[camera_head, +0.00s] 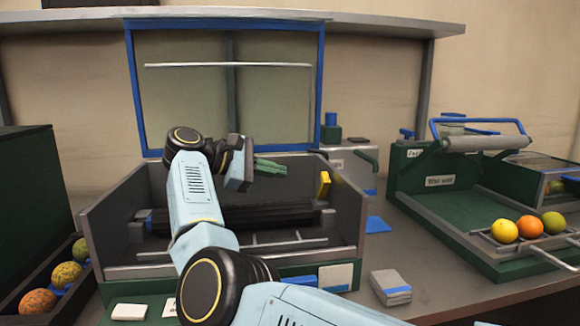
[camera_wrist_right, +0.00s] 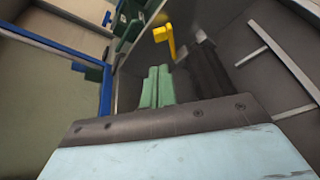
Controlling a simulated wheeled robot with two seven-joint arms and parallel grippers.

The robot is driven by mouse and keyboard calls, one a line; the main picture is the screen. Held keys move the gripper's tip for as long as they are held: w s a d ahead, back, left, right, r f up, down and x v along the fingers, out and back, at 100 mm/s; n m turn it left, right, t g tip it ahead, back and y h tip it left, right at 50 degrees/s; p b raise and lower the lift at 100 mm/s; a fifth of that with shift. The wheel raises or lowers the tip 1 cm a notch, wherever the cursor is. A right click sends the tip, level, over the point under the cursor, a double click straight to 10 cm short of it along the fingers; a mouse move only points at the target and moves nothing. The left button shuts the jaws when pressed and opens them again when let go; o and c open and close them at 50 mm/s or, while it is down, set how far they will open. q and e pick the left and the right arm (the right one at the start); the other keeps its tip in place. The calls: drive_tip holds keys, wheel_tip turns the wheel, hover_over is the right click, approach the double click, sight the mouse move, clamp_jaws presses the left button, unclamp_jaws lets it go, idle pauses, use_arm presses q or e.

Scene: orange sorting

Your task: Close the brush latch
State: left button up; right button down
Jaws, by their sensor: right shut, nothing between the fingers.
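The yellow brush latch (camera_head: 323,185) is on the inner right wall of the grey brush box (camera_head: 346,215). It also shows in the right wrist view (camera_wrist_right: 168,38), ahead of the fingertips. The dark brush roller (camera_head: 270,216) lies across the box, partly hidden by my right arm. My right gripper (camera_head: 272,166) reaches over the box from the front, with its green fingers pointing right toward the latch. In the right wrist view its fingers (camera_wrist_right: 158,82) are together and empty, apart from the latch. My left gripper is not in view.
A blue-framed clear lid (camera_head: 190,95) stands raised behind the box. Mottled fruit (camera_head: 66,275) lies in a dark bin at left. A green station (camera_head: 440,205) with a roller handle and several fruits stands at right. Grey blocks (camera_head: 390,286) lie on the table in front.

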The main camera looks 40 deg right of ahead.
drive_tip(key=s+d+r+m+t+y+p, duration=0.3)
drive_tip(key=d+r+m+y+p, duration=0.25)
drive_tip(key=d+r, duration=0.2)
wheel_tip(320, 180, up, 6)
drive_tip(key=m+t+y+p, duration=0.3)
drive_tip(key=m+t+y, duration=0.3)
drive_tip(key=m, duration=0.1)
hover_over(323, 173)
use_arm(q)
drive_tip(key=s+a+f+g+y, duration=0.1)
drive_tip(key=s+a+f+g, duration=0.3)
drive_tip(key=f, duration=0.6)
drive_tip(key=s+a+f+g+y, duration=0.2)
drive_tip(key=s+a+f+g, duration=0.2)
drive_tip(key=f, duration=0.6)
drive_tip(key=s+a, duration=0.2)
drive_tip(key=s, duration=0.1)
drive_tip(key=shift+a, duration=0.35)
use_arm(e)
drive_tip(key=shift+f+n, duration=0.1)
drive_tip(key=shift+n, duration=0.15)
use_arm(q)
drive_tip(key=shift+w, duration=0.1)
use_arm(e)
drive_tip(key=shift+f, duration=0.1)
